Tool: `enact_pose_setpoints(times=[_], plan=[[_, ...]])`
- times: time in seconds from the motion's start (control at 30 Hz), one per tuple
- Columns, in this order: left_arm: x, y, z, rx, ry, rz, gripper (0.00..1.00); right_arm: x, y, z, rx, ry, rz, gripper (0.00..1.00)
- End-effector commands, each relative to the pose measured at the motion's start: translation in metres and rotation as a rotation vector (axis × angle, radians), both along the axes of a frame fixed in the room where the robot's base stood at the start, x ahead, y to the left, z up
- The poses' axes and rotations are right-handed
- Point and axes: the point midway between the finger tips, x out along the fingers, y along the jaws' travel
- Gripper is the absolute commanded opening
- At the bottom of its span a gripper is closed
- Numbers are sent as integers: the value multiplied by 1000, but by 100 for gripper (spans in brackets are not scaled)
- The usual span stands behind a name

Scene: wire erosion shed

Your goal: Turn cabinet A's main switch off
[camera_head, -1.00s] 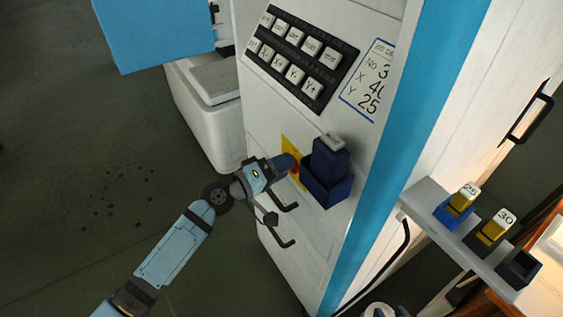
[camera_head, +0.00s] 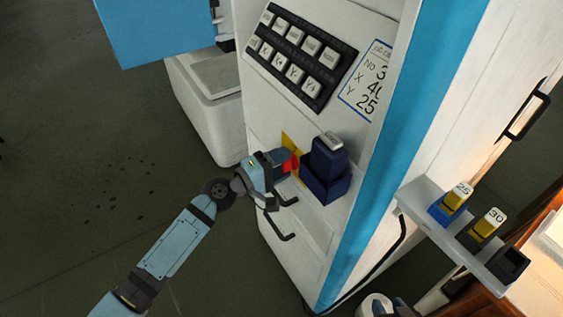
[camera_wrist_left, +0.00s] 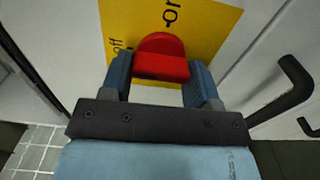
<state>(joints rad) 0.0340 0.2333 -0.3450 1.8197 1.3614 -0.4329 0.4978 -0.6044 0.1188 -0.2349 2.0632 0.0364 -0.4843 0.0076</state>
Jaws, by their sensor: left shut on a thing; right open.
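The main switch is a red rotary handle (camera_head: 290,164) on a yellow plate (camera_head: 288,142) on the white cabinet front. In the left wrist view, the red handle (camera_wrist_left: 161,58) sits between the fingers. On the yellow plate (camera_wrist_left: 215,25), "on" shows at the upper right of the handle and "off" at its left. The handle's top lies between the two words; I cannot tell its exact setting. My left gripper (camera_head: 281,164) is shut on the handle.
A dark blue holder (camera_head: 326,180) with a labelled block stands out right beside the switch. Black bar handles (camera_head: 280,228) lie below it. A button panel (camera_head: 300,55) is above. A shelf (camera_head: 440,220) with tagged blocks juts out at right. The floor at left is clear.

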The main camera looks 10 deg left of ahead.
Motion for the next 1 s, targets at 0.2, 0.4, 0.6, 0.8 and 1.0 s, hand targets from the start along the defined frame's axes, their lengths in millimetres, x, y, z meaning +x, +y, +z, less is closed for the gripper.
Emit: enact_pose_setpoints(times=[0.2,0.4,0.6,0.8,1.0], plan=[[0,0,0,-3,1,1,32,0,0,0,0,0,0,43],[0,0,0,-3,1,0,81,0,0,0,-1,0,1,43],[0,0,0,-1,0,0,81,0,0,0,-3,0,3,43],[-10,10,-2,0,1,0,81,-1,-1,-3,-4,0,4,43],[-41,40,-4,4,2,0,81,-1,0,-8,-7,-5,6,43]])
